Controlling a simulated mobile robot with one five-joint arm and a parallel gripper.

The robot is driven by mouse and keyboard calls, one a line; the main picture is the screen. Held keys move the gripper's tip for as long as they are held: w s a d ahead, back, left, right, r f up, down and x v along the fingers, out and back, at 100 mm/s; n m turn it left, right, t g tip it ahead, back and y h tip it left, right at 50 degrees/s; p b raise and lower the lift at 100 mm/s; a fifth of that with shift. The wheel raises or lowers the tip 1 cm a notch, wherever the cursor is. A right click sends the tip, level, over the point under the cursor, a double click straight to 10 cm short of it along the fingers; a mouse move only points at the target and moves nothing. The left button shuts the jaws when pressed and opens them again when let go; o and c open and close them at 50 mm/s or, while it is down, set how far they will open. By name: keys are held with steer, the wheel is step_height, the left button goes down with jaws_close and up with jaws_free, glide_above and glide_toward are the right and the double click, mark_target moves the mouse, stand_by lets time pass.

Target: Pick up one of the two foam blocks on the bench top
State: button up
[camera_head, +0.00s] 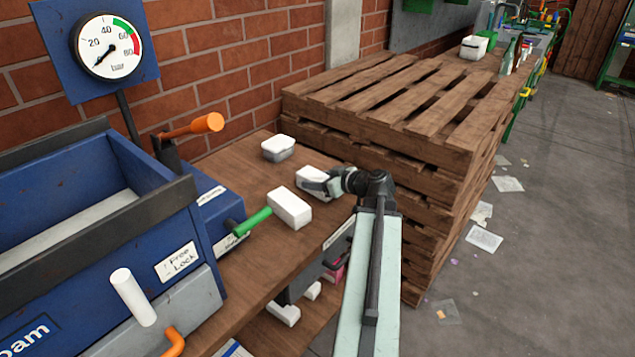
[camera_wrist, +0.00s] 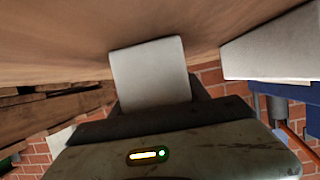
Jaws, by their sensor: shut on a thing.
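One white foam block (camera_head: 312,176) is on the right side of the bench top (camera_head: 236,187), at the end of my arm. My gripper (camera_head: 327,184) is shut on this block. The block also shows in the middle of the wrist view (camera_wrist: 150,72), with the gripper body (camera_wrist: 165,125) below it. I cannot tell whether the block touches the bench. The other white foam block (camera_head: 289,208) lies on the bench, a little nearer and to the left, apart from my gripper. It shows at the upper right of the wrist view (camera_wrist: 272,48).
A small white-and-grey box (camera_head: 278,148) stands farther back on the bench. A blue machine (camera_head: 190,215) with a green handle (camera_head: 253,222) and an orange-tipped lever (camera_head: 200,125) is at the left. Stacked wooden pallets (camera_head: 410,90) stand close behind my gripper.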

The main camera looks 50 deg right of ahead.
step_height(320, 180, up, 10)
steer(key=p, duration=1)
